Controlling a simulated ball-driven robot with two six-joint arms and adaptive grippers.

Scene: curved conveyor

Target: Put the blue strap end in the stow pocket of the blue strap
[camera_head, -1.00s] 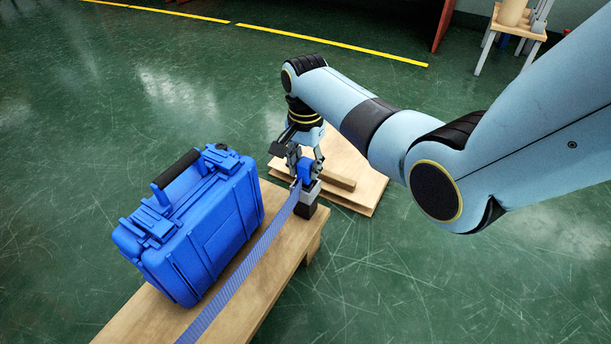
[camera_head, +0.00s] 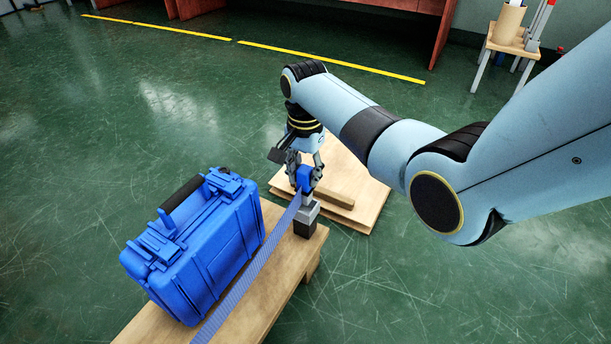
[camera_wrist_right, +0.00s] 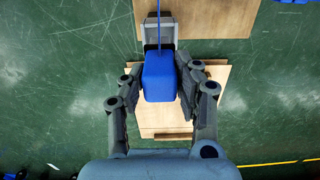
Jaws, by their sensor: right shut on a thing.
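The blue strap end (camera_head: 304,179) is a small blue block at the far end of the flat blue strap (camera_head: 250,275). My right gripper (camera_head: 304,172) is shut on it and holds it above a small grey and black holder (camera_head: 306,218), apparently the stow pocket, at the bench's far end. In the right wrist view the strap end (camera_wrist_right: 159,78) sits between the fingers of my right gripper (camera_wrist_right: 160,90), with the grey holder (camera_wrist_right: 158,22) just beyond it. The pocket's opening is partly hidden. My left gripper is not in view.
A blue hard case (camera_head: 200,245) with a black handle stands on the wooden bench (camera_head: 268,302), left of the strap. A wooden pallet or board (camera_head: 365,195) lies on the green floor beyond. A small stand (camera_head: 508,45) is far off at the upper right.

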